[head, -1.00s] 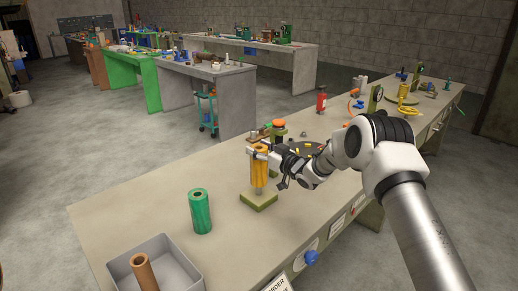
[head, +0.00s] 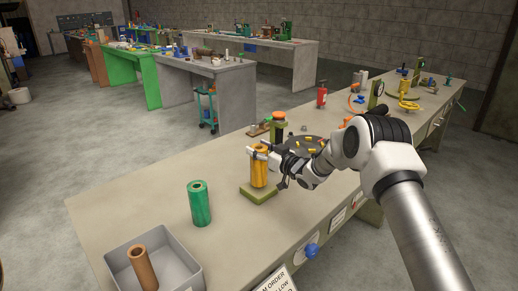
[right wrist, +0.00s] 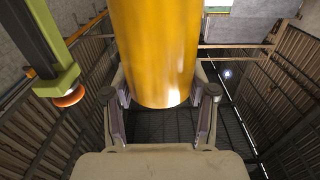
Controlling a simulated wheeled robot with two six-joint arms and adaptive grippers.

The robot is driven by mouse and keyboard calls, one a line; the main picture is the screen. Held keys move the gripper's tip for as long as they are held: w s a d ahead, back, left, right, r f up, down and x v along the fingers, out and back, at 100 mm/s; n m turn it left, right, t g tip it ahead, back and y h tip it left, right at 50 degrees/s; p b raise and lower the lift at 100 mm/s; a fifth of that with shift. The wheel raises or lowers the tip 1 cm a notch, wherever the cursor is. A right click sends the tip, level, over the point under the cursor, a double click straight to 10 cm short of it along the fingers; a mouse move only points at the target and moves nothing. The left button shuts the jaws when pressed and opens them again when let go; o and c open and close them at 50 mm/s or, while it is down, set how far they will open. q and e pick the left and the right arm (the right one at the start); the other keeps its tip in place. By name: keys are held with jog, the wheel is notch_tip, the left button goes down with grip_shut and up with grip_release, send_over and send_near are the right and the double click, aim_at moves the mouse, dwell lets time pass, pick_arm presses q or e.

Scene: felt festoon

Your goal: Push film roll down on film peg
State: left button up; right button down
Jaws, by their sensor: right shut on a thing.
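The film roll is a yellow-orange cylinder (head: 259,175), standing upright over an olive-green base (head: 262,197) on the bench. Its lower end is at or just above the base; I cannot tell whether it touches. The film peg is hidden by the roll. My right gripper (head: 259,151) is shut on the roll near its top end. In the right wrist view, the roll (right wrist: 155,45) lies between the two fingers (right wrist: 162,100). My left gripper is not in view.
A green cylinder (head: 199,204) stands on the bench to the left. A grey bin (head: 181,262) holding a brown roll (head: 143,267) is at the near left. A green post with an orange top (head: 279,118) and a dark round tray (head: 303,146) are behind the gripper.

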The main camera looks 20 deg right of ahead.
jog(key=shift+f+b, duration=0.65)
jog(key=shift+f, duration=0.25)
jog(key=shift+c, duration=1.3)
grip_release()
jog(key=shift+r, duration=0.1)
jog(key=v, duration=1.2)
jog(key=shift+s, duration=0.1)
